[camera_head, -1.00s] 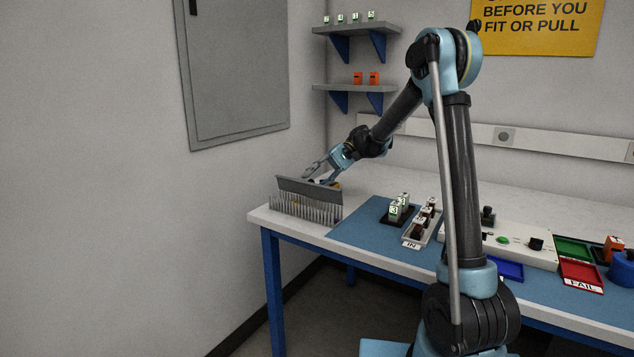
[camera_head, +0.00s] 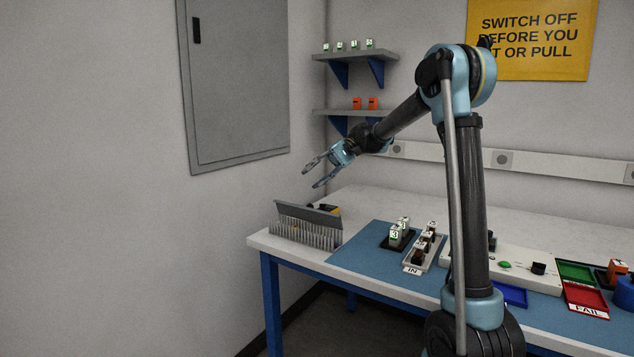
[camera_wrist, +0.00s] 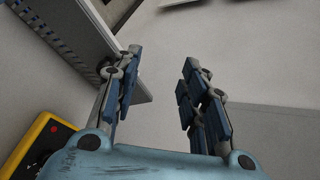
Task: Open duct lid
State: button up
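The slotted grey duct (camera_head: 300,232) stands at the left end of the white bench. Its grey lid (camera_head: 306,214) is tilted up along the duct's top, with its flat face toward the head camera. My gripper (camera_head: 316,174) is open and empty in the air above the lid, apart from it. In the wrist view my gripper (camera_wrist: 158,85) shows its two blue-padded fingers spread with nothing between them. A grey slab-like edge at the upper left of that view may be the lid or the duct; I cannot tell which.
A yellow and black object (camera_head: 325,208) lies just behind the lid and also shows in the wrist view (camera_wrist: 38,145). A blue mat (camera_head: 365,255) carries a block holder and the IN tray (camera_head: 413,268). Two wall shelves (camera_head: 352,112) hang behind my gripper.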

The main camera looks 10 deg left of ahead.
jog(key=c, duration=0.3)
jog(key=shift+s+a+f, duration=0.1)
jog(key=shift+s+a, duration=0.1)
jog(key=shift+s, duration=0.05)
jog(key=c, duration=0.5)
jog(key=s+a+f+n+t+h, duration=0.1)
jog(key=s+n, duration=0.1)
jog(key=s+a+f+n+h, duration=0.1)
jog(key=s+a+n+h, duration=0.1)
jog(key=s+a+f+n+t+h, duration=0.1)
jog(key=s+f+n+h, duration=0.1)
jog(key=shift+s+a+n+t, duration=0.15)
jog(key=shift+s+n+t, duration=0.1)
jog(key=shift+n+t, duration=0.05)
grip_shut()
jog(key=s+a+r+n+t+h, duration=0.4)
jog(key=s+r+n+t+h, duration=0.25)
jog(key=n+t, duration=0.85)
jog(key=n+g, duration=0.3)
jog(key=n, duration=0.1)
send_near(309, 211)
jog(key=w+f, duration=0.1)
jog(key=f, duration=0.1)
jog(key=w+f, duration=0.2)
jog(key=f, duration=0.1)
jog(key=shift+w, duration=0.2)
